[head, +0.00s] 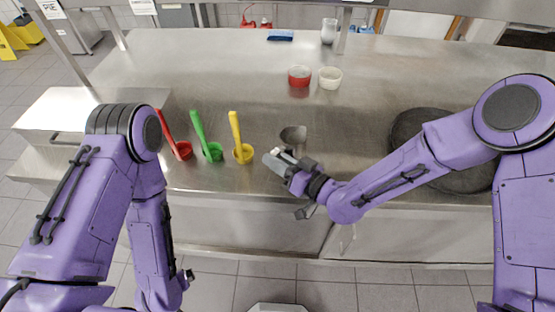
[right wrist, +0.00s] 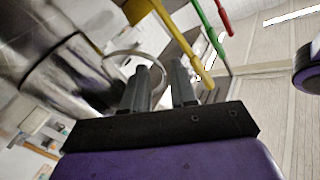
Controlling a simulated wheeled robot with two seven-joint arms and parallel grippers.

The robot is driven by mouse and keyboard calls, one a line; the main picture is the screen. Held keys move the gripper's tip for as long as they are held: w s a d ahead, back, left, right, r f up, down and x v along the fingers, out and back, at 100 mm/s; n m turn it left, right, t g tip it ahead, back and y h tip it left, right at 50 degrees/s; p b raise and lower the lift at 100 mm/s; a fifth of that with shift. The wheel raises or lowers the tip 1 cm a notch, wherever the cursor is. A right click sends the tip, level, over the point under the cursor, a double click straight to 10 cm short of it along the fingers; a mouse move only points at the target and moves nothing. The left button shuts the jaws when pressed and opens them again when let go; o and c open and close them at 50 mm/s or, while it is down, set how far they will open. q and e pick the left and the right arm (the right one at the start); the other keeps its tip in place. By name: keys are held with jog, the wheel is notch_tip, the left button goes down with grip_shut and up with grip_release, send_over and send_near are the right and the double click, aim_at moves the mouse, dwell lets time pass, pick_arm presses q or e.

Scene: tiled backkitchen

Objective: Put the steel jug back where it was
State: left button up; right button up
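The steel jug (head: 293,135) stands on the steel counter, just behind my right gripper (head: 276,158). In the right wrist view the jug's shiny body (right wrist: 65,85) fills the left side, with its thin curved handle reaching toward the fingers. My right gripper (right wrist: 161,75) has its two fingers apart, close to the handle. I cannot tell whether the handle lies between them. My left gripper (head: 187,275) hangs low in front of the counter, away from the jug; its fingers are too small to read.
A red bowl (head: 299,76) and a cream bowl (head: 330,78) sit behind. A dark round pan (head: 408,125) is at right. A metal container (head: 329,31) and blue cloth (head: 280,35) are at the back.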

jog(key=shift+w, duration=0.1)
jog(key=shift+r+p, duration=0.35)
jog(key=shift+r, duration=0.05)
jog(key=b+v, duration=0.2)
jog(key=v, duration=0.1)
jog(key=shift+s+d+f, duration=0.2)
jog(key=shift+f, duration=0.2)
jog(key=b+v, duration=0.1)
jog(key=v, duration=0.7)
jog(key=shift+s+d+r+b, duration=0.15)
jog(key=shift+d+b, duration=0.05)
jog(key=shift+b, duration=0.2)
